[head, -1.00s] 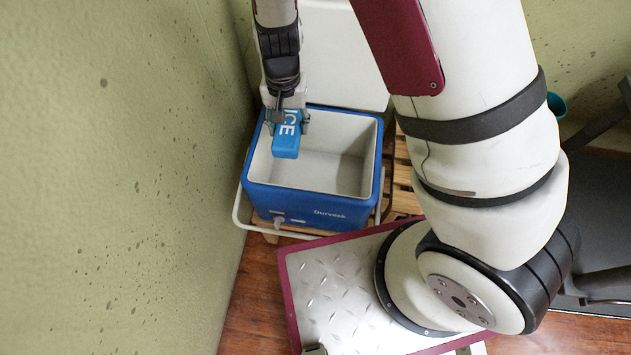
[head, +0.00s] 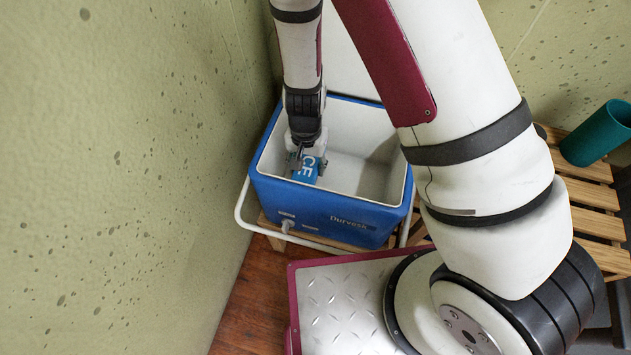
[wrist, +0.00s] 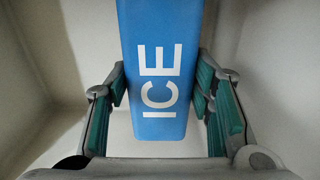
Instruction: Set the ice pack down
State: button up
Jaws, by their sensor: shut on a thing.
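The blue ice pack (wrist: 160,60), with white "ICE" lettering, is held between the teal-padded fingers of my gripper (wrist: 162,100) in the wrist view. In the head view my gripper (head: 307,163) is down inside the open blue cooler (head: 320,207), near its left side. The ice pack (head: 308,170) shows only partly there, below the fingers and inside the cooler walls. The pale cooler interior surrounds the pack in the wrist view. I cannot tell whether the pack's lower end touches the cooler floor.
The cooler stands on a slatted wooden rack (head: 590,195) next to a speckled green wall (head: 110,180) on the left. A teal cup (head: 597,133) stands on the rack at the right. The right part of the cooler's interior looks empty.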

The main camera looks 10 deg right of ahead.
aim_at(308, 164)
jog(key=shift+f+b, duration=1.4)
jog(key=shift+f, duration=2.1)
jog(key=shift+f, duration=0.2)
jog(key=o, duration=1.4)
jog(key=shift+o, duration=0.2)
jog(key=shift+r, duration=0.15)
notch_tip(308, 164, up, 12)
jog(key=p, duration=0.5)
jog(key=shift+r, duration=0.1)
